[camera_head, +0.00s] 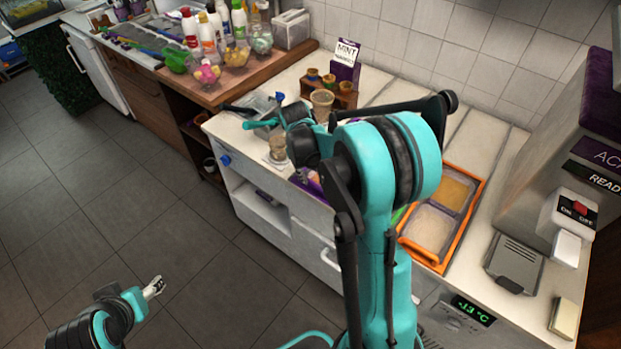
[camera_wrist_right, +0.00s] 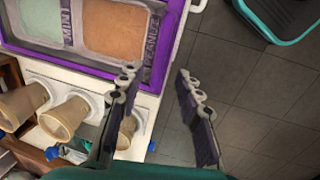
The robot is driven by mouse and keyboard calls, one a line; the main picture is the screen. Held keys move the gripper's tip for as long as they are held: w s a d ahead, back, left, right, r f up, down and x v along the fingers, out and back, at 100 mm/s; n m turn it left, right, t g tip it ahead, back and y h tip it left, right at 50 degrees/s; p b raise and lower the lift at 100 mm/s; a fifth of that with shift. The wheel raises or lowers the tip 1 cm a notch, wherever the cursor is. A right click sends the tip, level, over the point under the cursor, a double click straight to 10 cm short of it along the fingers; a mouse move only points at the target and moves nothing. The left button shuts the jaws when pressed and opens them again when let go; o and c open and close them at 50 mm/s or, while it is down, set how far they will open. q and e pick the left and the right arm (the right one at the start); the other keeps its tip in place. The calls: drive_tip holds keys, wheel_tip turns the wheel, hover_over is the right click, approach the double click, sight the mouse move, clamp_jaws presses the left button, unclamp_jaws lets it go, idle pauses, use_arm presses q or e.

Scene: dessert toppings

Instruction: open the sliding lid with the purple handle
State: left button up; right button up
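In the right wrist view a purple-edged frame (camera_wrist_right: 160,62) surrounds two bins, one pale green (camera_wrist_right: 60,15) with a MINT label and one tan (camera_wrist_right: 116,30) with a PEANUTS label. I cannot tell whether this purple edge belongs to the sliding lid; no separate handle is clear. My right gripper (camera_wrist_right: 157,78) is open and empty, its fingertips apart near the frame's corner, with dark floor behind them. In the head view my right arm hides most of the purple-edged area; a small purple patch (camera_head: 308,186) shows beside it. My left gripper (camera_head: 154,288) is low over the floor, away from the counter.
An orange-edged tray (camera_head: 441,257) with two filled bins sits on the white counter. Paper cups (camera_wrist_right: 62,117) stand beside the purple frame. A MINT box (camera_head: 345,65) and small jars are behind. A scale-like device (camera_head: 514,262) is at right. Floor at left is clear.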

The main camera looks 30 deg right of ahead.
sight(311, 182)
drive_tip(key=f, duration=0.3)
drive_tip(key=d+f+b, duration=0.1)
drive_tip(key=f, duration=0.1)
drive_tip(key=shift+w, duration=0.25)
drive_tip(key=shift+c, duration=0.4)
clamp_jaws()
